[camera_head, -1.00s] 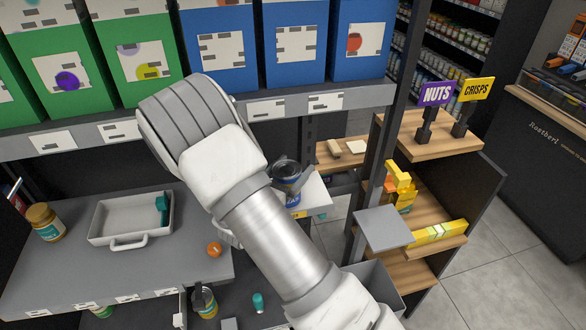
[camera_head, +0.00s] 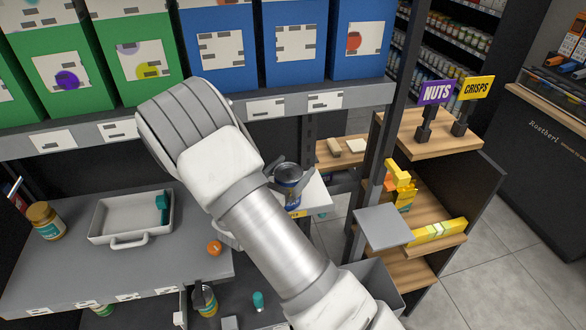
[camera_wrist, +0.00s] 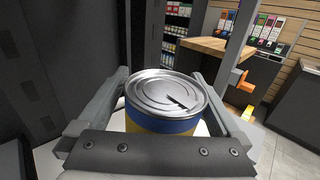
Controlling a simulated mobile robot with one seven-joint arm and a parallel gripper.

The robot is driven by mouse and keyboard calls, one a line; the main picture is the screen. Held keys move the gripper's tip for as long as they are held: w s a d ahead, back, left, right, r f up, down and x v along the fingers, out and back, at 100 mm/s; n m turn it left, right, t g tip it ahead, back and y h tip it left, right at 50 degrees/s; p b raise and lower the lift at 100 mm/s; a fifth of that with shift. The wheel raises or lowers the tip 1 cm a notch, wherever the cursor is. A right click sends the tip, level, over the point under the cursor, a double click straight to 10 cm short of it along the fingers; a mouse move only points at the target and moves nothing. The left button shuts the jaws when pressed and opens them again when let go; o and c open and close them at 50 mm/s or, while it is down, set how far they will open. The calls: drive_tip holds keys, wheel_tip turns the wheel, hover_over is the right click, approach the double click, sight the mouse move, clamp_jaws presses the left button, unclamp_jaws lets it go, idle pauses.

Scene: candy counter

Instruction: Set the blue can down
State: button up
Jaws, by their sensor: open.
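The blue can (camera_head: 288,192) has a silver ring-marked lid and stands upright on a small white surface (camera_head: 318,193) to the right of my forearm. In the wrist view, the can (camera_wrist: 165,103) sits between the two fingers of my gripper (camera_wrist: 162,80), with its lid facing the camera and a yellow band below the blue. My gripper is open, with its fingers spread on both sides of the can and visible gaps. The can's lower part and base are hidden behind my gripper in the wrist view.
A grey counter on the left holds a white tray (camera_head: 103,217) with a teal item, a jar (camera_head: 47,222) and an orange ball (camera_head: 214,248). Blue and green bins line the shelf above. A wooden shelf unit (camera_head: 432,140) with yellow boxes stands right of the can.

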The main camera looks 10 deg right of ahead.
drive_tip(key=b+v, duration=0.2)
drive_tip(key=v, duration=0.9)
drive_tip(key=shift+s+a, duration=0.25)
